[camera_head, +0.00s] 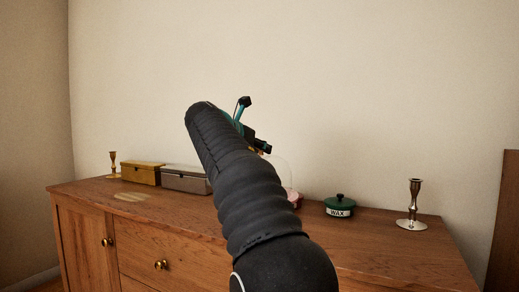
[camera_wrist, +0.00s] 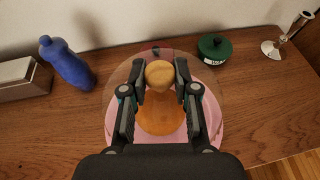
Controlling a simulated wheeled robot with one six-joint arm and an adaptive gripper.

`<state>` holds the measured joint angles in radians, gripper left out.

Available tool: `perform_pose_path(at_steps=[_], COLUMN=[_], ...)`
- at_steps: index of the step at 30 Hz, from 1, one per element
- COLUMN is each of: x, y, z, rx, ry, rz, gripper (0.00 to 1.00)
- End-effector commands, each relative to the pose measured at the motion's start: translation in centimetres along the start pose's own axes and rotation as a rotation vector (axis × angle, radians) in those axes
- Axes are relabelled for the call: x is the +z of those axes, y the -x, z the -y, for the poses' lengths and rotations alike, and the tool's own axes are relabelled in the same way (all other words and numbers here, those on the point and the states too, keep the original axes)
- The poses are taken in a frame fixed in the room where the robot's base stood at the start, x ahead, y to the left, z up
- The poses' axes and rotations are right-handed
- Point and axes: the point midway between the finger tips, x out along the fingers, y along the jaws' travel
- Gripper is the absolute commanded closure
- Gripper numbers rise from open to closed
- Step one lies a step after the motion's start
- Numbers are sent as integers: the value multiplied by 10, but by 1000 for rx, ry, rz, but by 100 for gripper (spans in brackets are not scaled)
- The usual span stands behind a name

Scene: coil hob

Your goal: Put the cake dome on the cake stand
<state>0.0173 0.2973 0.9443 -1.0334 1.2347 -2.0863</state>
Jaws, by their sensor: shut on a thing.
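The clear cake dome (camera_wrist: 118,78) has a round wooden knob (camera_wrist: 159,75), and my gripper (camera_wrist: 160,78) is shut on that knob. The pink cake stand (camera_wrist: 210,120) lies below the dome in the wrist view, with a round orange-brown thing (camera_wrist: 160,117) showing in its middle. In the head view my arm hides most of this; only the dome's right side (camera_head: 284,172) and a bit of the pink stand (camera_head: 295,198) show. I cannot tell whether the dome's rim touches the stand.
A green tin marked WAX (camera_head: 340,206) and a metal candlestick (camera_head: 412,205) stand to the right. A blue bottle (camera_wrist: 68,63) and a grey box (camera_head: 186,179) are to the left, with a yellowish box (camera_head: 141,173) and a brass candlestick (camera_head: 113,165) farther left. The wall is behind.

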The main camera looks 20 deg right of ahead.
Motion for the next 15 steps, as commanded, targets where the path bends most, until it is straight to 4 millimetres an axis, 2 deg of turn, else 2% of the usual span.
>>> perform_pose_path(at_steps=[2,3,5,6,15], x=[-1,-2,-2,-2,-1], y=[0,-1,-1,-1,0], z=[0,0,0,0,0], rx=[0,0,0,0,0], ry=[0,0,0,0,0], rz=[2,0,0,0,0], gripper=[100,63,48,46,46])
